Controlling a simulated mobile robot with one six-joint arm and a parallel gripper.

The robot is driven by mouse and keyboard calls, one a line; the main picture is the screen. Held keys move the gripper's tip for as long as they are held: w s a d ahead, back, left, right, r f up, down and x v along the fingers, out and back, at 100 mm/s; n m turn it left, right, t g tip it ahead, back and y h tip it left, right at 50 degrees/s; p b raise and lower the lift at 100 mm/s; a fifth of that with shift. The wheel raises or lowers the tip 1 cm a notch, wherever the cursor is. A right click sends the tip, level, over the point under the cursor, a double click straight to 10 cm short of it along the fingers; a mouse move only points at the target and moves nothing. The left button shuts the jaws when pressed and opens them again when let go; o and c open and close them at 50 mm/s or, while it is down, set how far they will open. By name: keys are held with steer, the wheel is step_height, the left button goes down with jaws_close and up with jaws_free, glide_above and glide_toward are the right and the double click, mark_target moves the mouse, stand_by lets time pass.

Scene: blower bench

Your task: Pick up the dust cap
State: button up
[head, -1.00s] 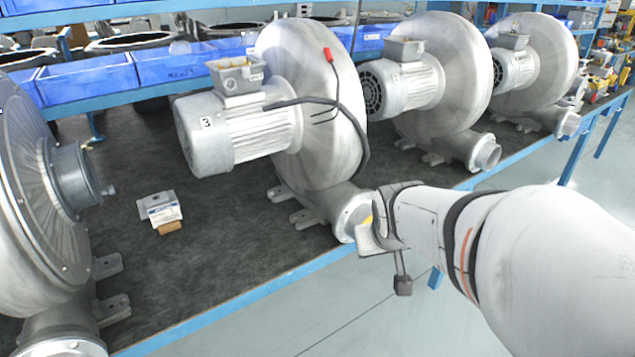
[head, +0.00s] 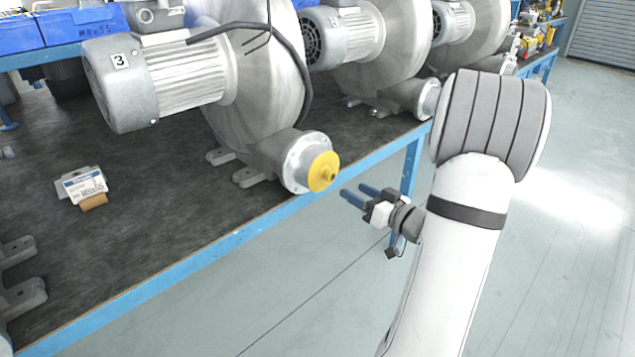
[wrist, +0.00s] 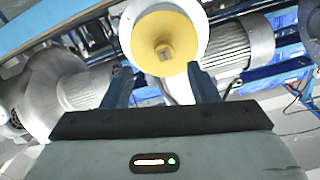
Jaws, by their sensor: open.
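The yellow dust cap (head: 323,172) sits on the round flanged outlet (head: 297,165) of the blower marked 3, at the bench's front edge. It is a disc with a small knob at its centre. My gripper (head: 353,193) is open and empty, just right of the cap and slightly below it, with its blue fingers pointing toward it. In the wrist view the cap (wrist: 165,46) faces me, above and between the spread fingertips (wrist: 157,78). The fingers appear apart from the cap.
The blue bench edge (head: 215,245) runs below the outlet. More blowers (head: 345,45) stand behind to the right. A white label card with a tan block (head: 82,187) lies on the dark bench top (head: 150,225). Open floor (head: 310,290) lies in front of the bench.

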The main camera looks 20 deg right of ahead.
mark_target(333, 177)
steer(key=x, duration=0.7)
steer(key=shift+w+a+r+b, duration=0.2)
steer(key=shift+a+r+b, duration=0.15)
steer(key=shift+r+b, duration=0.05)
steer(key=shift+c, duration=0.2)
jaws_close()
